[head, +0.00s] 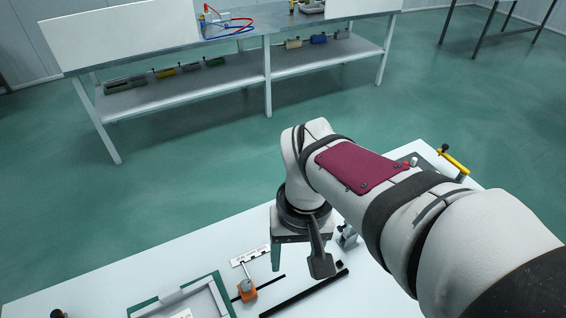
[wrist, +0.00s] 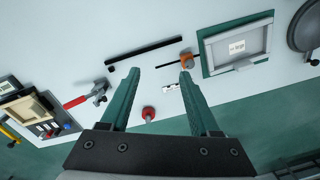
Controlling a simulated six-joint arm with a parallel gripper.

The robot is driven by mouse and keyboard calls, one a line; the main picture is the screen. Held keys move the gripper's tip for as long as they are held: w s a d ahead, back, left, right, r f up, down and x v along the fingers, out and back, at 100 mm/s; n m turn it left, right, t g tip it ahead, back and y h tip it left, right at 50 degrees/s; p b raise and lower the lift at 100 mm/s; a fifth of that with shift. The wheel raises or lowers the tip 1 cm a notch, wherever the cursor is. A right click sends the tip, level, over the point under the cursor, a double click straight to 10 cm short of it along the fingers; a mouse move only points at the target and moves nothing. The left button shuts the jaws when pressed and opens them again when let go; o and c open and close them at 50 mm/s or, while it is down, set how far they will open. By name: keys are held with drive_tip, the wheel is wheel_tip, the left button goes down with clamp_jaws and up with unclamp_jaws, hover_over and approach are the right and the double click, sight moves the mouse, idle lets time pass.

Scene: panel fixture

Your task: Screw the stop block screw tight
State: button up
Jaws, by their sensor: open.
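The orange stop block (head: 247,292) sits on a thin dark rail on the white table. A grey screw part shows on top of it, with a thin stem rising behind. In the wrist view the stop block (wrist: 187,60) is just beyond the tip of the right finger, which partly overlaps its near side. My gripper (wrist: 160,74) has two green fingers standing wide apart, with nothing between their tips. The screw's details are too small to tell.
A white marked strip (head: 250,255) lies near the block. A black bar (head: 303,293) lies beside it. A grey frame on a green plate (wrist: 237,45) is at the right in the wrist view. A red-handled clamp (wrist: 90,98) and a red knob (wrist: 148,114) are near the fingers.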

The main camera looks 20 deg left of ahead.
sight(246, 285)
drive_tip(key=a+f+n, duration=0.4)
drive_tip(key=a+n, duration=0.1)
drive_tip(key=a, duration=0.6)
drive_tip(key=f, duration=1.4)
drive_tip(key=shift+w+f, duration=0.25)
drive_tip(key=shift+f, duration=0.1)
clamp_jaws()
